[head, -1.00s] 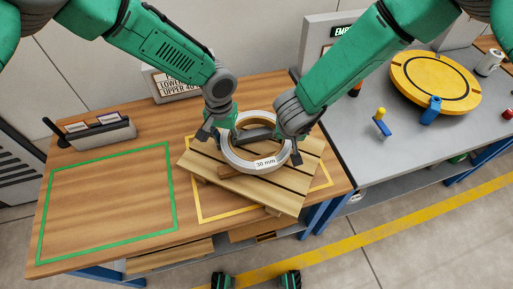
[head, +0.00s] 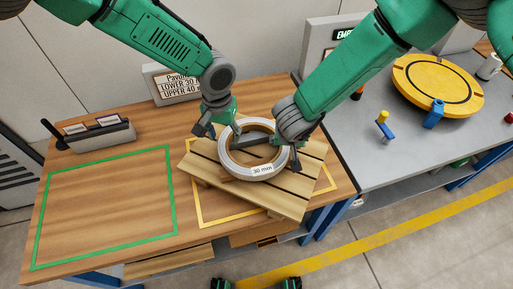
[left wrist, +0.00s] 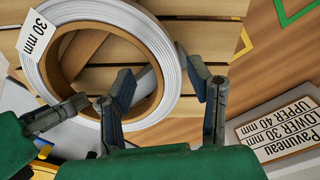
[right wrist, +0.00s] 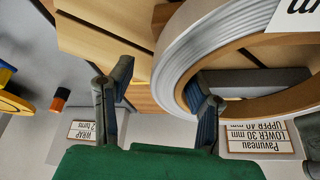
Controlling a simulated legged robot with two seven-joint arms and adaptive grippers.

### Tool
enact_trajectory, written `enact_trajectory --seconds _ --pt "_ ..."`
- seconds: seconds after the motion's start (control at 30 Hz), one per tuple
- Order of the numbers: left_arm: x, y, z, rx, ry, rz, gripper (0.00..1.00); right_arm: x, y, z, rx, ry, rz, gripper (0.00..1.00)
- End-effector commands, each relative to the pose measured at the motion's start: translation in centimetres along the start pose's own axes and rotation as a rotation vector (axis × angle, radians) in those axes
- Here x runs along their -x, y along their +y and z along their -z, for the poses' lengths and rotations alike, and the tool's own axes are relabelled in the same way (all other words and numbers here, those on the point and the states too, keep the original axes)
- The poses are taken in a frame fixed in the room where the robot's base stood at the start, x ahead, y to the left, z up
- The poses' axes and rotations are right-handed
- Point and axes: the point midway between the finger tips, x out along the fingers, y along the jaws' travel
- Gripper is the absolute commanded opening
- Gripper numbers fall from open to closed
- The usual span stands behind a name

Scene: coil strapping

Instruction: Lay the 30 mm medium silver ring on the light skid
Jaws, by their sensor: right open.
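The silver ring (head: 238,169), labelled 30 mm and brown inside, appears to lie flat on the slatted light skid (head: 290,187). The ring also shows in the left wrist view (left wrist: 165,62) and the right wrist view (right wrist: 182,62). My left gripper (head: 220,135) is at the ring's back left, open, with one finger over the ring's inner side and one outside. My right gripper (head: 284,152) is at the ring's right, open, with the rim between its spread fingers. Contact between fingers and rim cannot be told.
The skid stands over a yellow outline (head: 205,222) on the wooden table. A green outline (head: 105,205) to the left is empty. A sign (head: 172,84) and a card holder (head: 98,136) stand behind. A grey bench with a yellow turntable (head: 436,85) is at the right.

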Motion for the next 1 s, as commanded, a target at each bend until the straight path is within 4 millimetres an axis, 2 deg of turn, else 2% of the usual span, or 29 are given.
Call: enact_trajectory --seconds 0.1,0.3,0.4,0.57,0.67,1.0 --pt "2.9 0.0 0.1 -0.001 0.003 0.001 0.46 0.0 0.0 0.0 0.0 0.0 0.0 0.45" --pt "6.4 0.3 0.2 -0.001 0.001 0.003 0.46 -0.1 0.2 0.0 -0.001 -0.001 0.002 0.45" --pt "7.4 0.5 0.2 -0.002 -0.001 0.005 0.46 -0.1 0.4 0.1 -0.002 -0.002 0.004 0.45" --pt "8.1 0.5 0.1 -0.002 -0.003 0.004 0.46 0.5 0.3 0.1 -0.001 0.0 0.004 0.45" --pt "8.1 0.4 0.1 -0.002 -0.002 0.002 0.46 1.9 0.1 0.2 0.001 0.002 0.002 0.45" --pt "8.1 0.2 0.1 -0.001 -0.001 0.001 0.46 9.0 -0.3 0.1 0.003 0.002 -0.001 0.45"
